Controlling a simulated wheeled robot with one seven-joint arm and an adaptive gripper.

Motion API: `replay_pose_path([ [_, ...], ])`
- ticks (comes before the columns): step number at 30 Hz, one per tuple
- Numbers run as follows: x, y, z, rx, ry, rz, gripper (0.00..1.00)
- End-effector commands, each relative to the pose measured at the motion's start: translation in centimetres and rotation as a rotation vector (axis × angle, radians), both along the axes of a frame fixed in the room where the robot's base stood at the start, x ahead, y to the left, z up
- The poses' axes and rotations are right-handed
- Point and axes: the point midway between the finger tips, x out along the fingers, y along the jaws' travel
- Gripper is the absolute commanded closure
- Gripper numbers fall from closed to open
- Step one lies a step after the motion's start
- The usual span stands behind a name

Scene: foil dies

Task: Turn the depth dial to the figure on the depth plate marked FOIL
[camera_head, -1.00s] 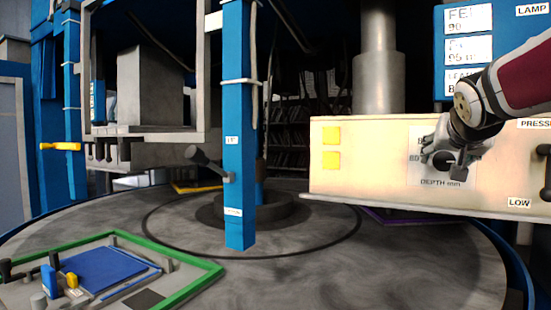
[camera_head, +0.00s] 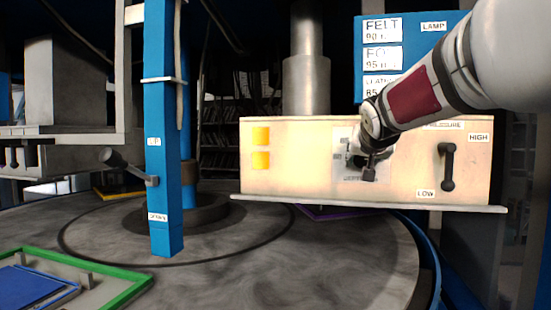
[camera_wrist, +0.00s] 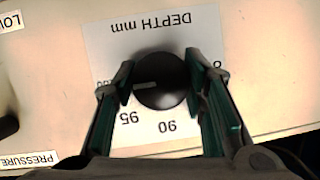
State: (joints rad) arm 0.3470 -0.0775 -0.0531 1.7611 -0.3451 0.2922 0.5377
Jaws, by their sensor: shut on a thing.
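The black depth dial (camera_wrist: 160,82) sits on a white scale card (camera_wrist: 205,25). In the wrist view the card reads upside down, with 95 and 90 below the dial and other figures partly hidden at the sides. The dial's pale mark points left, to a figure partly hidden by a finger, above 95. My gripper (camera_wrist: 160,88) has one finger on each side of the dial and is shut on it. In the head view my gripper (camera_head: 362,162) covers most of the dial. The blue depth plate (camera_head: 430,65) carries FELT 90, a partly legible "FO" line with 95, and a lower line with 85.
The cream panel (camera_head: 300,175) also has a pressure lever (camera_head: 447,168) between HIGH and LOW, right of my gripper. A blue post (camera_head: 160,130) stands left, over the round grey table (camera_head: 250,250).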

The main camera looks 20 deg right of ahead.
Motion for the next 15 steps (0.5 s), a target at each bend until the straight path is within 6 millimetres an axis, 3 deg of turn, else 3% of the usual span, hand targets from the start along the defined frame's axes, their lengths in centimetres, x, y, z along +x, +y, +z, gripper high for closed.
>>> replay_pose_path([
  [15,0.23,0.1,-0.4,-0.158,0.104,0.001,0.89],
])
